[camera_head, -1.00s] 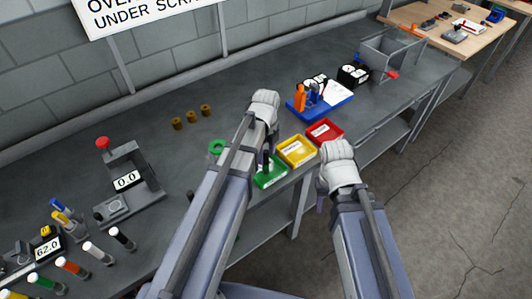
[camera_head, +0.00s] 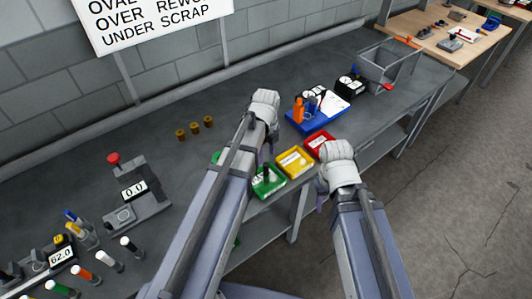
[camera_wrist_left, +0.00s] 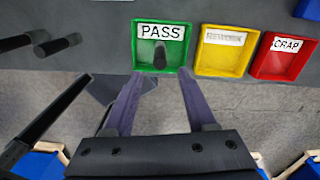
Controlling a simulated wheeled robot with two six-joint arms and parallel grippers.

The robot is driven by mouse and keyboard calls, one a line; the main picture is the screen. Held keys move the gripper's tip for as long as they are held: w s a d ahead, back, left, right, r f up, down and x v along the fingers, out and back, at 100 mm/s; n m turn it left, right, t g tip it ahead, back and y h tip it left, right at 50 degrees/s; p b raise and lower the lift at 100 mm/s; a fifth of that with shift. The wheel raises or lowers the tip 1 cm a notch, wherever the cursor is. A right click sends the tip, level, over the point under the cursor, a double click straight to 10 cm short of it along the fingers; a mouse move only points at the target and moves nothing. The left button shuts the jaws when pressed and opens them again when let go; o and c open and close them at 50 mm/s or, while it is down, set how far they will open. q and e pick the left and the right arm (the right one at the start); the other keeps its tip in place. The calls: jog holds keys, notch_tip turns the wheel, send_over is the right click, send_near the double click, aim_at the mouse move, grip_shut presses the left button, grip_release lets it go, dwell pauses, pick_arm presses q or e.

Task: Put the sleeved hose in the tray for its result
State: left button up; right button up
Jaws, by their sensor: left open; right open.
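A green tray labelled PASS (camera_wrist_left: 141,60) shows in the left wrist view and below my left arm in the head view (camera_head: 281,182). A short dark cylinder, apparently the sleeved hose (camera_wrist_left: 160,57), stands in it; it also shows in the head view (camera_head: 267,171). Its sleeve is too small to make out. My left gripper (camera_wrist_left: 160,76) is open and empty, its fingers apart and clear of the hose on the near side. A yellow tray (camera_wrist_left: 219,63) and a red tray labelled SCRAP (camera_wrist_left: 277,66) sit beside the green one. My right gripper (camera_head: 321,200) is open by the bench's front edge.
A blue tray with tools (camera_head: 318,121) stands behind the trays. A device reading 0.0 (camera_head: 134,191) and several coloured-cap cylinders are at left.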

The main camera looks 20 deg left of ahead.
pick_arm(q)
notch_tip(320, 180, up, 6)
jog(key=f+p, duration=0.1)
jog(key=p, duration=0.3)
jog(key=s+d+n, duration=0.5)
jog(key=s+n, duration=0.2)
jog(key=n, duration=0.3)
jog(key=s+d+n+y, duration=0.1)
jog(key=s+d+n, duration=0.4)
jog(key=n, duration=0.5)
jog(key=shift+s+d+r, duration=0.2)
jog(key=shift+s+r, duration=0.05)
jog(key=shift+s, duration=0.95)
